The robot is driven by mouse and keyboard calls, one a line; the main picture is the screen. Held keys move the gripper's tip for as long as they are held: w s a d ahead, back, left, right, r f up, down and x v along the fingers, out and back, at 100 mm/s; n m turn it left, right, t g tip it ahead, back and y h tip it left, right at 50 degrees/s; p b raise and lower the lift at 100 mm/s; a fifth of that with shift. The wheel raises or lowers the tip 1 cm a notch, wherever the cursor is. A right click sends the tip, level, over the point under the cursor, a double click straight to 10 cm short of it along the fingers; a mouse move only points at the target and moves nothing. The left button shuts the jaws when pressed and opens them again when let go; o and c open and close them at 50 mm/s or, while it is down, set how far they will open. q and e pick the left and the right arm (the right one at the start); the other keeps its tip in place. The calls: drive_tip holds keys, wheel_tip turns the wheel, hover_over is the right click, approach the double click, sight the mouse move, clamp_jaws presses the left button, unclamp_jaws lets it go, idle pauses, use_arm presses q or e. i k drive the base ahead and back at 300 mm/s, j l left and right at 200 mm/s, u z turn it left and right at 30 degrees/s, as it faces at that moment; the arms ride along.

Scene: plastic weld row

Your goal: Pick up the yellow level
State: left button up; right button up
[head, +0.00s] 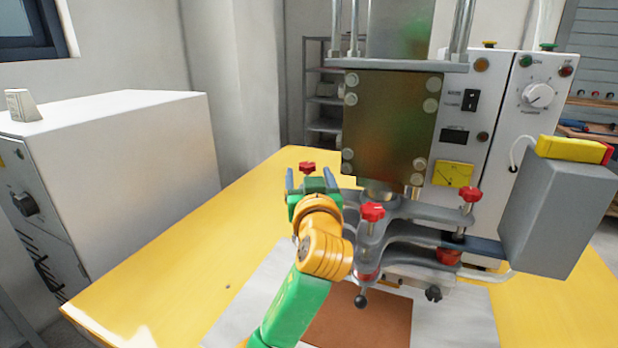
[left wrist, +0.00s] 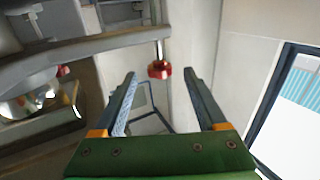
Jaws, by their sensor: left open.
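A yellow level (head: 570,149) with a red end lies on top of the grey box at the right of the welding machine in the head view. My left gripper (head: 308,178) is in front of the machine's left side, well to the left of the level and apart from it. Its two fingers also show in the left wrist view (left wrist: 159,76), spread and with nothing held between them. The level is not visible in the left wrist view. My right gripper is in neither view.
The welding machine (head: 390,125) stands on the yellow table (head: 190,270). A red knob (head: 307,168) is close to my left fingertips; a red knob (left wrist: 159,70) shows beyond them. More red knobs (head: 373,212) sit on the clamp arms. A white cabinet (head: 130,150) is left.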

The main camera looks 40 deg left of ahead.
sight(600, 153)
drive_tip(key=k+l, duration=0.6)
drive_tip(key=l, duration=0.15)
drive_tip(key=k+l, duration=0.55)
drive_tip(key=l, duration=0.15)
